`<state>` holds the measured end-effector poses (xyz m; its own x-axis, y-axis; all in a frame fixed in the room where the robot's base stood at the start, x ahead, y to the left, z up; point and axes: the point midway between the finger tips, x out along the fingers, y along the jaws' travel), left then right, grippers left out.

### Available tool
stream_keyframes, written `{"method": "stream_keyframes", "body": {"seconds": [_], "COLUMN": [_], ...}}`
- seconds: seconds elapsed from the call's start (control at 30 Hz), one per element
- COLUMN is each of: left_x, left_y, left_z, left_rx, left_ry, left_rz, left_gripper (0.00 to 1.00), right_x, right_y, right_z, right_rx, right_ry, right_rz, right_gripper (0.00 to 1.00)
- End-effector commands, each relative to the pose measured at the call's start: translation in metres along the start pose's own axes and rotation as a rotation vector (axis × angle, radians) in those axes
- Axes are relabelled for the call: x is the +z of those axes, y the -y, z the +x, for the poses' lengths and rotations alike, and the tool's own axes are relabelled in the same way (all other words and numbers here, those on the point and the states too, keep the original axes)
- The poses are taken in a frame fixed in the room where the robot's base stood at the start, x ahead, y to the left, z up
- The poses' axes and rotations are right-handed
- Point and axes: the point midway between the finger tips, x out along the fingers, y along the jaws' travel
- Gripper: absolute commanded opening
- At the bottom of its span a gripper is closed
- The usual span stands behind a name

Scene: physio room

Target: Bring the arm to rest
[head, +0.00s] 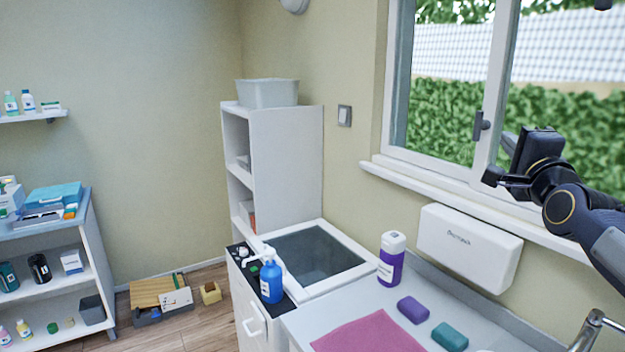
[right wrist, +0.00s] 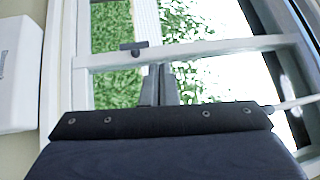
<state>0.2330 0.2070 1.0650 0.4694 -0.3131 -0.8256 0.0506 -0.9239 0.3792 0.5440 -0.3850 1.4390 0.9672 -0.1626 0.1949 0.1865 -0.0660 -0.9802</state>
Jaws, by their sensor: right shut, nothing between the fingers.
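My right gripper (head: 497,178) is raised in front of the window at the right of the head view, above the worktop. Its arm comes in from the right edge. In the right wrist view its two grey fingers (right wrist: 159,86) are together with nothing between them, pointing toward the window (right wrist: 190,55). My left gripper is not in the head view.
The window handle (head: 480,125) and sill (head: 455,195) are close behind my right gripper. A white dispenser (head: 468,246) hangs below. A tap (head: 590,328) rises at lower right.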

Motion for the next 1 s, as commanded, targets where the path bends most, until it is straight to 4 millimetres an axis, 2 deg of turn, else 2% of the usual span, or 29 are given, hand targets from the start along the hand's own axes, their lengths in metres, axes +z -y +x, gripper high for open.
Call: {"method": "stream_keyframes", "body": {"seconds": [0.03, 0.1, 0.17, 0.3, 0.5, 0.6, 0.7, 0.8, 1.0], "left_x": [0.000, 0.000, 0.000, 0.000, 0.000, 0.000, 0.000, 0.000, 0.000], "left_y": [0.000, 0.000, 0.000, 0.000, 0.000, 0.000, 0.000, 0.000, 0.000], "left_z": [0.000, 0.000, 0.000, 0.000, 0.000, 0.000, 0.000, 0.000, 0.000], "left_rx": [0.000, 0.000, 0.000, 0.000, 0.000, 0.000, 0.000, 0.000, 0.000], "left_ry": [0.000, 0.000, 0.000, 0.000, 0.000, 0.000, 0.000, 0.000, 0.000], "left_rz": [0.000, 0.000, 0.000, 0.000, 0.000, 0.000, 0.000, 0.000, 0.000], "left_gripper": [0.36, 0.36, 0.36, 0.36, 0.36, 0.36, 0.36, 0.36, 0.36], "right_x": [0.016, 0.034, 0.049, 0.077, 0.111, 0.123, 0.131, 0.135, 0.136], "right_y": [-0.025, -0.062, -0.092, -0.158, -0.238, -0.266, -0.285, -0.294, -0.297], "right_z": [-0.027, -0.062, -0.095, -0.175, -0.295, -0.344, -0.379, -0.398, -0.404], "right_rx": [0.105, 0.240, 0.339, 0.523, 0.682, 0.714, 0.725, 0.728, 0.728], "right_ry": [0.053, 0.137, 0.221, 0.442, 0.811, 0.976, 1.097, 1.166, 1.192], "right_rz": [-0.105, -0.245, -0.355, -0.578, -0.820, -0.896, -0.944, -0.968, -0.977], "right_gripper": [0.00, 0.00, 0.00, 0.00, 0.00, 0.00, 0.00, 0.00, 0.00]}}
